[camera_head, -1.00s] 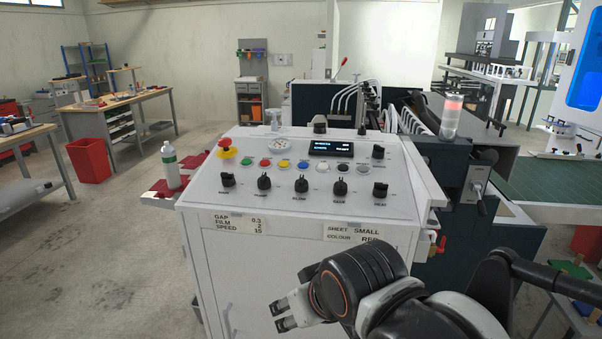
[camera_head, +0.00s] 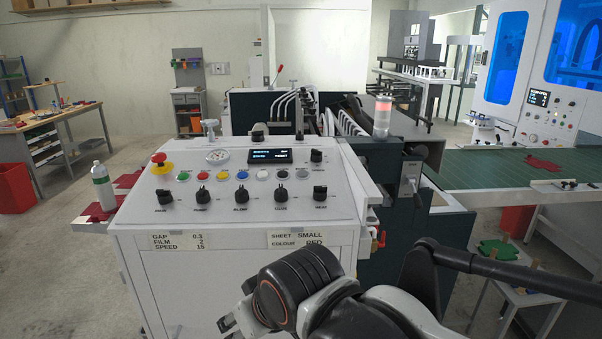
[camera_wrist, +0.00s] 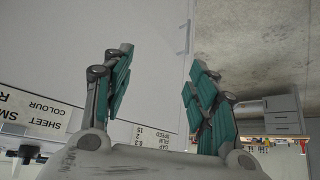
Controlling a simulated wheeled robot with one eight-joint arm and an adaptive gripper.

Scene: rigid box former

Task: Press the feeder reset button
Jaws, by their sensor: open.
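A light grey control panel (camera_head: 240,205) tops a white cabinet in the head view. A row of small round buttons crosses it, including green (camera_head: 183,176), red (camera_head: 201,175), yellow (camera_head: 222,175), blue (camera_head: 242,175) and white (camera_head: 262,174) ones. Their labels are too small to read, so I cannot tell which is the feeder reset button. My gripper (camera_head: 232,318) is low in front of the cabinet, below the panel, touching no button. In the wrist view my gripper (camera_wrist: 158,75) is open and empty, its teal-padded fingers apart before the cabinet front.
A red emergency stop (camera_head: 159,160), a gauge (camera_head: 217,156), a display (camera_head: 269,156) and several black knobs (camera_head: 241,196) share the panel. A bottle (camera_head: 102,188) stands left of it. A signal lamp (camera_head: 383,117) and green conveyor (camera_head: 480,172) are right. Floor is open at left.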

